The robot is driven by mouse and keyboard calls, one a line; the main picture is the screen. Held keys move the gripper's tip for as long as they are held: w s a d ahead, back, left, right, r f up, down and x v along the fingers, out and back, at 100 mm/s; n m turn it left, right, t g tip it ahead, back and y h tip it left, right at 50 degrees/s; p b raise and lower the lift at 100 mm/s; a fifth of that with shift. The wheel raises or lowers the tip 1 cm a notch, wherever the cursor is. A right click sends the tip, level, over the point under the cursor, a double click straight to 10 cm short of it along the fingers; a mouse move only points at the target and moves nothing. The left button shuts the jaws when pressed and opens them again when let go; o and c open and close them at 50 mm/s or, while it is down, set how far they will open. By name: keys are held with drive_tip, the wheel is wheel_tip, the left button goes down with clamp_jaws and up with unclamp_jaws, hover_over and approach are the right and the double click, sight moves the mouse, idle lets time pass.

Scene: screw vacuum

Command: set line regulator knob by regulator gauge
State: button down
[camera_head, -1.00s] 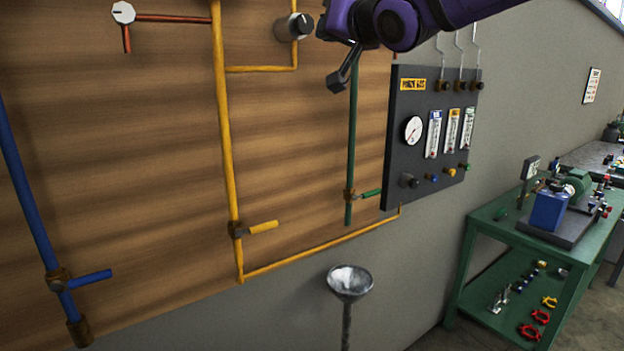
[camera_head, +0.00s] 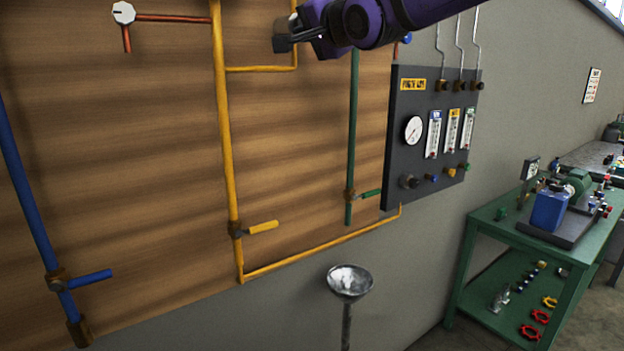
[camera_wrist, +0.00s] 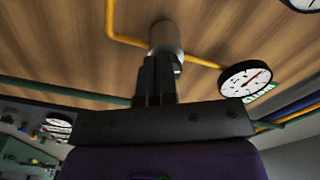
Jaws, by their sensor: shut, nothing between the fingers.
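The regulator knob, a grey metal cylinder (camera_wrist: 165,36) on the yellow pipe, shows in the wrist view just past my fingertips.
A dark panel (camera_head: 395,160) with a gauge (camera_head: 413,130) and several flow meters hangs on the wall to the right. Yellow (camera_head: 228,160), green (camera_head: 351,140) and blue (camera_head: 25,190) pipes run along the wooden board. A funnel (camera_head: 349,281) stands below. A green bench (camera_head: 490,235) is at right.

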drive_tip(key=shift+r+x, duration=0.25)
drive_tip(key=shift+x, duration=0.85)
drive_tip(key=shift+w+d+r, duration=0.1)
drive_tip(key=shift+r, duration=0.25)
idle(0.9)
drive_tip(key=shift+a+f, duration=0.25)
drive_tip(key=shift+s, duration=0.25)
drive_tip(key=v, duration=0.5)
drive_tip(key=shift+s+f, duration=0.1)
drive_tip(key=shift+f, duration=0.2)
